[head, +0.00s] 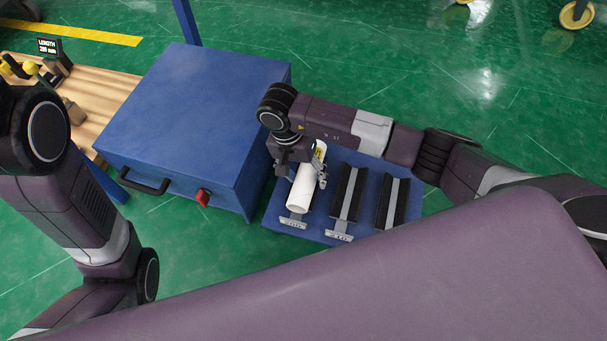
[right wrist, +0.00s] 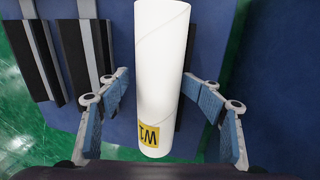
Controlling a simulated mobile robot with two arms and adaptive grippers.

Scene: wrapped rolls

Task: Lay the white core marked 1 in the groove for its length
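The white core (head: 302,193) lies lengthwise over the leftmost groove of the blue grooved rack (head: 268,222) in the head view. In the right wrist view the core (right wrist: 160,65) shows a yellow label (right wrist: 149,135) that reads like W1, seen upside down. My right gripper (head: 306,173) is above the far part of the core. In the right wrist view its fingers (right wrist: 158,88) stand apart on both sides of the core, with narrow gaps seen beside it. The groove under the core is mostly hidden. My left arm shows at the left, but its gripper does not.
Two empty grooves with black sides, the middle one (head: 347,195) and the right one (head: 393,200), lie beside the core. A large blue box (head: 195,105) stands left of the rack. A wooden table (head: 105,92) carries a length display (head: 47,46) with tiny digits.

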